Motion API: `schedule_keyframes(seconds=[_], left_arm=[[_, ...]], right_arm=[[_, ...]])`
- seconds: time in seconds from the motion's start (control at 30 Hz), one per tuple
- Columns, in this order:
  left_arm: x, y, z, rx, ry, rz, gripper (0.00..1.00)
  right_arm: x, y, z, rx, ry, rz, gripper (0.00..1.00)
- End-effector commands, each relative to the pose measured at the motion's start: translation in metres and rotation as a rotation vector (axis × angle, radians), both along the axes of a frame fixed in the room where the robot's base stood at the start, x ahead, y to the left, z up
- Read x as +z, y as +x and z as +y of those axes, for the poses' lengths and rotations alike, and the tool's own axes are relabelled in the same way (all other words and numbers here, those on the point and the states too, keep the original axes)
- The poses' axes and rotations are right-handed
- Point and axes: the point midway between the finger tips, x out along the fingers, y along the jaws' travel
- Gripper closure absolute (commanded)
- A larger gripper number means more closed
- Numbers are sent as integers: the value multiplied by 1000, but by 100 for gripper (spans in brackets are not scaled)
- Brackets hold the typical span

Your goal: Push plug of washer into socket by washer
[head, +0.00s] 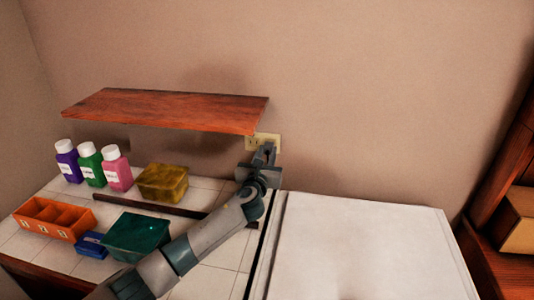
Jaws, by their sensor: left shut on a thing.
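The socket (273,138) is a pale yellow plate on the back wall, just below the right end of the wooden shelf. My left gripper (265,152) is right in front of the socket, its fingers pointing at the wall. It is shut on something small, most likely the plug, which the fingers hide. I cannot tell whether the plug touches or sits in the socket. The washer (365,245) shows as a white flat top at the lower right, beside the tiled counter. My right gripper is not in view.
A wooden shelf (165,108) juts from the wall close to my left gripper. The tiled counter (205,190) holds several bottles (90,163), a yellow box (162,182), an orange divided tray (52,217), a blue box (91,244) and a green container (138,236). The washer top is clear.

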Motion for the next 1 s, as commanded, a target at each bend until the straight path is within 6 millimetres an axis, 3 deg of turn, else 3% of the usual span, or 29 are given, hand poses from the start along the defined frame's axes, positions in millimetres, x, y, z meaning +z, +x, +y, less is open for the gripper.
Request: schedule_keyframes(seconds=[1.0], left_arm=[[0,0,0,0,-1,0,95]], right_arm=[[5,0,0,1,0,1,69]])
